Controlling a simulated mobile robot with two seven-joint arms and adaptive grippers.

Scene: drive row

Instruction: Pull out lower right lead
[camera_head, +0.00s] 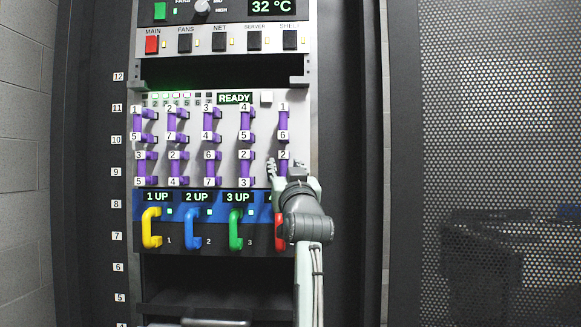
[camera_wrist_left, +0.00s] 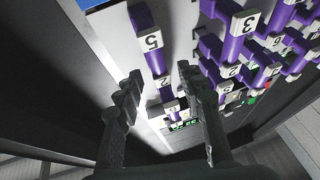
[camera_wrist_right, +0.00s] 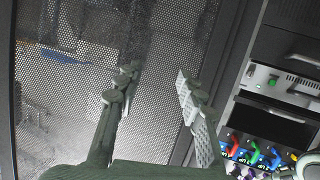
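The lower right lead (camera_head: 284,157) is purple, upright in the panel's right column, with a "2" label at its upper end. Its lower end is behind my left gripper (camera_head: 285,171) in the head view. In the left wrist view the lead (camera_wrist_left: 150,58) shows a "5" at its other end and appears between the fingertips of my left gripper (camera_wrist_left: 158,75). The fingers are open, with gaps seen on both sides; I cannot tell how deep they reach around it. My right gripper (camera_wrist_right: 155,73) is open and empty in front of a perforated panel.
Other purple leads (camera_head: 244,168) stand close to the left and above. Below is a row of coloured handles, yellow (camera_head: 147,228), blue (camera_head: 188,228), green (camera_head: 234,230) and red (camera_head: 279,232). The perforated panel (camera_head: 490,110) is at the right.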

